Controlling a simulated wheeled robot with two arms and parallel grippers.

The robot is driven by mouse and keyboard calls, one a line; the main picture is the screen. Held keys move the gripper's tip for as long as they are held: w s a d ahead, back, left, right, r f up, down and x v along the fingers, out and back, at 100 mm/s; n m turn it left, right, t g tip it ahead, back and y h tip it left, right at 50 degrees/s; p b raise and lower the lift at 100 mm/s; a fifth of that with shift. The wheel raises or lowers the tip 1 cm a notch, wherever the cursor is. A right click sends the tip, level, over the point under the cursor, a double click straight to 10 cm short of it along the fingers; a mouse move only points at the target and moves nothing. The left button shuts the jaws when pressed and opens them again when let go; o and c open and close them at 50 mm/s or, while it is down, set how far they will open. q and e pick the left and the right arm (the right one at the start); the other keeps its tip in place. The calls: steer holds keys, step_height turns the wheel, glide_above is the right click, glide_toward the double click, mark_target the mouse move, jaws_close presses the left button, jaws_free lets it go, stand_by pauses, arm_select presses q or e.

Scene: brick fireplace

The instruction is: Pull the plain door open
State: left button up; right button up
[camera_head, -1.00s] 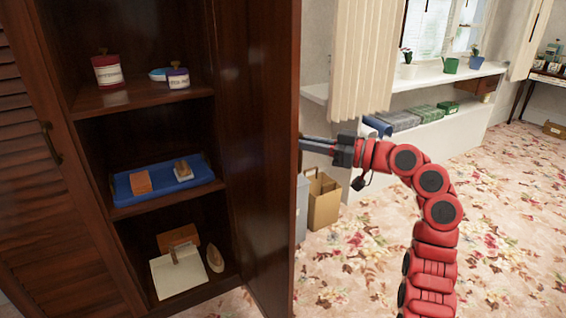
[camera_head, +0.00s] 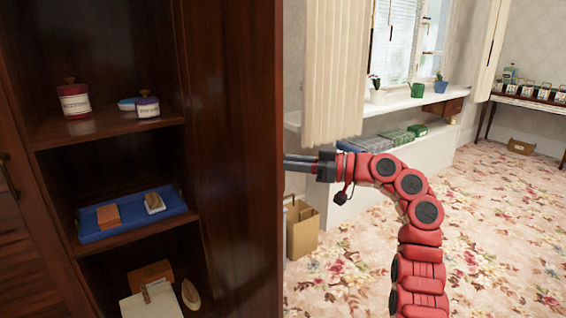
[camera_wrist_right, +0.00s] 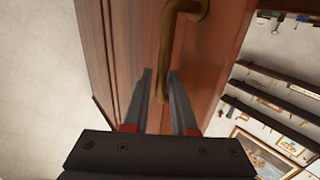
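The plain door (camera_head: 240,150) is the dark wood panel on the cabinet's right side. It stands swung open, and the shelves behind it show. In the right wrist view the door (camera_wrist_right: 215,60) has a curved brass handle (camera_wrist_right: 161,60). My right gripper (camera_head: 290,163) is at the door's outer face in the head view, its fingertips partly hidden behind the door edge. In the wrist view its two fingers (camera_wrist_right: 160,78) stand apart on either side of the handle bar, with narrow gaps showing. My left gripper is not in view.
Cabinet shelves hold a red jar (camera_head: 74,98), a blue tray (camera_head: 130,222) and an iron-shaped item (camera_head: 190,293). A cardboard box (camera_head: 303,232) stands beyond the plain door. The flowered floor (camera_head: 480,230) is clear at right.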

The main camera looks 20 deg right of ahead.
steer(key=p+v, duration=0.3)
steer(key=v, duration=1.4)
steer(key=shift+d, duration=0.2)
